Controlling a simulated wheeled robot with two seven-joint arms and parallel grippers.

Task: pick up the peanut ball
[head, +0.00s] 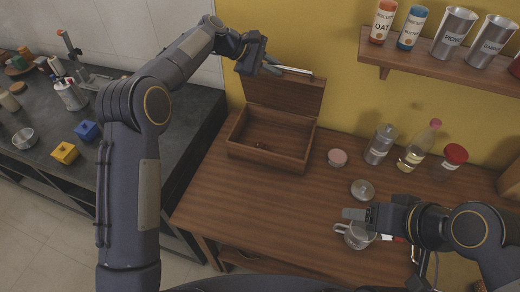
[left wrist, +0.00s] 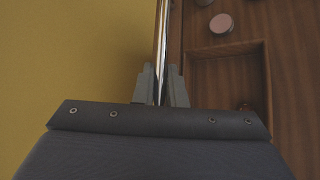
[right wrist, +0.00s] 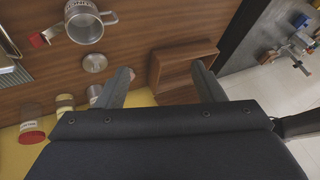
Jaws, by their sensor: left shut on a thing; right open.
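A wooden box (head: 240,150) with its lid (head: 285,95) raised stands at the back left of the wooden counter. A tiny brown thing (head: 262,146) lies on the box floor; it may be the peanut ball, but is too small to tell. It shows partly in the left wrist view (left wrist: 245,106). My left gripper (head: 268,68) is shut on a shiny metal bar (left wrist: 161,50), seemingly at the raised lid's edge. My right gripper (head: 352,213) is open and empty, above the counter near the steel mug (head: 358,236); its fingers show apart in the right wrist view (right wrist: 162,78).
A pink-topped tin (head: 337,157), glass jar (head: 379,145), oil bottle (head: 417,148), red-lidded jar (head: 453,157) and round lid (head: 362,189) stand right of the box. A wall shelf (head: 440,66) holds canisters. The counter before the box is clear.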

